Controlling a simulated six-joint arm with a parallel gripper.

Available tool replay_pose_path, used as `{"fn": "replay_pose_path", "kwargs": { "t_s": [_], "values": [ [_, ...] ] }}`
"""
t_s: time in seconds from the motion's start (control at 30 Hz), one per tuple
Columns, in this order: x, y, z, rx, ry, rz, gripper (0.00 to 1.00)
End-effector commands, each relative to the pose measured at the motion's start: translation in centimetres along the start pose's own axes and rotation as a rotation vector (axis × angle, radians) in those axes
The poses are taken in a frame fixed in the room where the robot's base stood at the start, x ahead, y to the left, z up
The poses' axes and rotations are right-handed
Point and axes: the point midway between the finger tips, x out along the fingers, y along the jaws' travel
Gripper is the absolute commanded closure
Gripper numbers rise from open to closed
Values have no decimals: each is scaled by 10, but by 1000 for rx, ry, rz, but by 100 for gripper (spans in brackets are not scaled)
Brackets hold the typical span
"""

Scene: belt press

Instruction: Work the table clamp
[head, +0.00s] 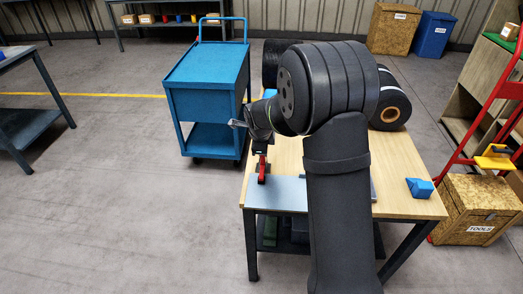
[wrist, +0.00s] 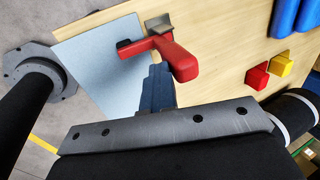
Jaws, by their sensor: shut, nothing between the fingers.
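The table clamp has a red handle (wrist: 172,52), a grey foot (wrist: 158,24) and a dark tip (wrist: 130,47) over the pale metal plate. In the head view the red clamp (head: 262,168) stands near the left edge of the table, partly hidden by my arm. My gripper (wrist: 158,72) is shut and empty, with its blue-grey fingertips close beside the red handle. I cannot tell whether they touch it. In the head view my gripper (head: 260,149) is just above the clamp, partly hidden by my wrist.
The metal plate (wrist: 95,60) lies at the table's edge. A red block (wrist: 257,76), a yellow block (wrist: 281,65) and blue cylinders (wrist: 286,18) lie on the wooden table. A blue block (head: 420,188) sits at the right. A blue cart (head: 208,100) stands left of the table.

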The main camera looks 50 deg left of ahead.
Motion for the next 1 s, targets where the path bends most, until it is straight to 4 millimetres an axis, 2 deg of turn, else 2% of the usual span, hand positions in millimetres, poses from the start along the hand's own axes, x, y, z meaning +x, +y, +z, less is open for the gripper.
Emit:
{"fn": "replay_pose_path", "kwargs": {
  "t_s": [0.57,0.77,1.0],
  "values": [
    [0,-19,-1,2,-1,109,100],
    [3,-36,-1,3,-1,231,100],
    [10,-62,-1,2,0,226,100]
  ]
}}
